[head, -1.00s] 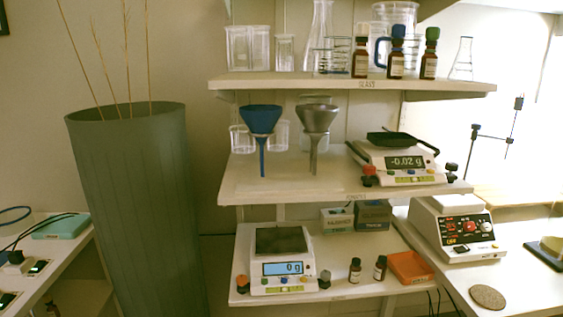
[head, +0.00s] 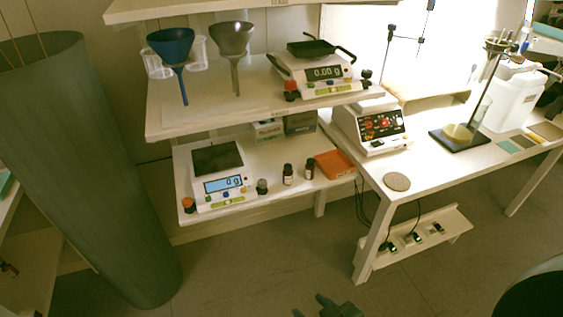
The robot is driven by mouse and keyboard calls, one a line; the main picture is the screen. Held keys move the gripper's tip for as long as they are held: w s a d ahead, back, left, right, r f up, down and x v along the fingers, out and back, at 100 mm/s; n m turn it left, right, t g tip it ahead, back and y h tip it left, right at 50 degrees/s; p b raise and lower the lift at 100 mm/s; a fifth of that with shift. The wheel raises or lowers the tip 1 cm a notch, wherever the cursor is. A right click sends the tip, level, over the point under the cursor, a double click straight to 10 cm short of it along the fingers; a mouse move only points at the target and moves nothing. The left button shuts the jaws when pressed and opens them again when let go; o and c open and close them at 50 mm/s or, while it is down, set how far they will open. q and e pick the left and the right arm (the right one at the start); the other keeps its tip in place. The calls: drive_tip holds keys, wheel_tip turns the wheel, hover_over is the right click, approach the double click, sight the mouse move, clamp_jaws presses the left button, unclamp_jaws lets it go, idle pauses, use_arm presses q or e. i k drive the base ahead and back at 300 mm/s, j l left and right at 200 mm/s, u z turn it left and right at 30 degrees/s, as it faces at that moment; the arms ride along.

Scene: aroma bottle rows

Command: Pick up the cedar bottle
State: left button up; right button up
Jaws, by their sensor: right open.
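Two small dark bottles with black caps stand upright side by side on the lower shelf, a left one (head: 287,175) and a right one (head: 309,169). Their labels are too small to read, so I cannot tell whether either is the cedar bottle. My right gripper (head: 309,305) shows at the bottom edge, low over the floor and partly cut off. It is open, empty and well apart from the bottles. My left gripper is out of view.
A balance (head: 218,177) stands left of the bottles and an orange tray (head: 335,164) stands close on their right. The middle shelf (head: 205,117) overhangs behind them, with funnels and another balance. A white table (head: 432,165) stands right. The floor (head: 250,265) in front is clear.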

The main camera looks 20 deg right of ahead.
sight(287, 177)
drive_tip(key=i+l+u, duration=0.15)
drive_tip(key=l, duration=0.2)
drive_tip(key=i+l+u, duration=0.2)
drive_tip(key=l, duration=0.15)
drive_tip(key=l+u, duration=0.15)
drive_tip(key=l, duration=0.2)
drive_tip(key=i+l+u, duration=0.15)
drive_tip(key=l, duration=0.25)
drive_tip(key=k, duration=0.05)
